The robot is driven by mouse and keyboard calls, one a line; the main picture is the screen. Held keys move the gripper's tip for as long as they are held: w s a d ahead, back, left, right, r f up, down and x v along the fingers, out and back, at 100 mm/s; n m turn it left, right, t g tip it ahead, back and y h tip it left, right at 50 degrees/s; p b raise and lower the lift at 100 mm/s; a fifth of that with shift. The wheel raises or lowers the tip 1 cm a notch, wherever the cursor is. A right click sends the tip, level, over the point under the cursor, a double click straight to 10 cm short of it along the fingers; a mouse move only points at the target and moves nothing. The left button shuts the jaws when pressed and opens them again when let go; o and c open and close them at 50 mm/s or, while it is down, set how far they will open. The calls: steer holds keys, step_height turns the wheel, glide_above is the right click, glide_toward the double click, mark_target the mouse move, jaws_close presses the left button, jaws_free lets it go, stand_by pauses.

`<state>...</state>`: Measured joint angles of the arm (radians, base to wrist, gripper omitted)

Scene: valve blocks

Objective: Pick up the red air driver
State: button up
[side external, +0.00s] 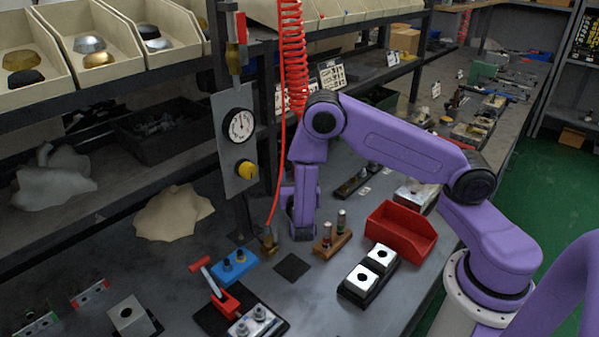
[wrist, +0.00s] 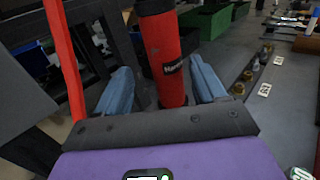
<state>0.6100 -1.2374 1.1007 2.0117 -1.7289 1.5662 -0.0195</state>
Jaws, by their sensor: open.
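The red air driver (wrist: 168,58) shows in the wrist view as an upright red cylinder with a black upper end. My gripper (wrist: 164,88) has its two blue fingers spread on either side of the driver, with gaps visible between them. Whether the driver sits fully between the fingers or beyond them in depth I cannot tell. In the side view my gripper (side external: 301,228) points down over the bench, and the driver is not clearly visible, probably hidden behind my arm.
A red coiled hose (side external: 293,60) hangs beside my arm, with a straight red hose (side external: 280,150) running down. A gauge panel (side external: 238,145) stands left. A red bin (side external: 401,232), a black block with white tops (side external: 368,275), a wooden stand (side external: 332,242) and a blue block (side external: 234,266) stand nearby.

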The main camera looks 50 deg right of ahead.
steer(key=shift+s+d+r+x, duration=0.1)
steer(key=shift+x, duration=0.9)
steer(key=shift+s+d+r+x, duration=0.1)
steer(key=shift+x, duration=0.85)
steer(key=shift+s+d+r+x, duration=0.1)
steer(key=shift+x, duration=0.9)
jaws_close()
